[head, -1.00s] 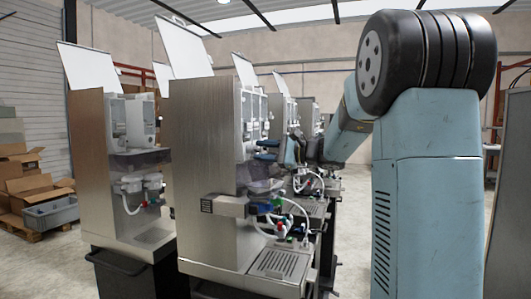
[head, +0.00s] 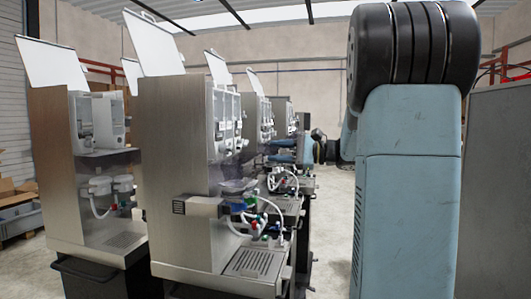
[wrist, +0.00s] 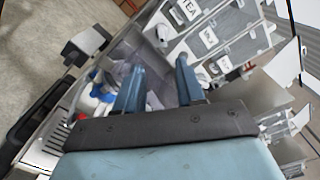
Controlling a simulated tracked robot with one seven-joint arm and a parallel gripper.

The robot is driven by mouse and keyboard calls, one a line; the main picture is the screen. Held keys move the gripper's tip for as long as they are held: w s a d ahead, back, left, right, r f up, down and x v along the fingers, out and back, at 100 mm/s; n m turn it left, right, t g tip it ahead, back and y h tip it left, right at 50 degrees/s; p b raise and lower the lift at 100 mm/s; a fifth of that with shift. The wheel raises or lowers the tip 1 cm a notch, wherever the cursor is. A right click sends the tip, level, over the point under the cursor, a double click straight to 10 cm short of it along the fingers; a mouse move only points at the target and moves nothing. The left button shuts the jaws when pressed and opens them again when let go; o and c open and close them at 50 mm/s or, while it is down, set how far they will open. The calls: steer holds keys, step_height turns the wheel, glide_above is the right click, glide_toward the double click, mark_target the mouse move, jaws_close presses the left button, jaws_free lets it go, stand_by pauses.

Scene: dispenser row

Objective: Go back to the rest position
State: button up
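My gripper (head: 276,151) is in front of the row of dispensers, its blue fingers pointing left toward the machines. In the wrist view my gripper (wrist: 158,75) has its two blue fingers well apart, with no object seen held between them. A steel dispenser (head: 180,150) stands left of my gripper. Its labelled containers (wrist: 205,40), one reading TEA, show beyond the fingers in the wrist view. I cannot tell the exact gap between the fingers and the machines.
Another dispenser (head: 60,160) stands at the left, and more machines recede behind. Drip trays (head: 255,263) and white hoses (head: 270,208) jut out from the fronts. Cardboard boxes and a grey bin (head: 18,220) lie at far left. Bare floor (head: 330,225) shows beside my arm.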

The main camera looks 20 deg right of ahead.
steer(key=shift+s+d, duration=0.2)
steer(key=shift+d, duration=0.1)
steer(key=s+a+f+n+g+h, duration=0.3)
steer(key=s+a+f, duration=0.1)
steer(key=s+a, duration=0.35)
steer(key=s+a+f+n+g+h, duration=0.3)
steer(key=s+a+f, duration=0.25)
steer(key=s, duration=0.25)
steer(key=s+d+f+n+h, duration=0.1)
steer(key=s+f+n+h, duration=0.2)
steer(key=s, duration=0.3)
steer(key=s+d+f+n+t+h, duration=0.1)
steer(key=s+f+n+h, duration=0.2)
steer(key=s+n+h, duration=0.1)
steer(key=shift+s+d+h, duration=0.2)
steer(key=shift+s+h, duration=0.6)
steer(key=shift+s, duration=0.45)
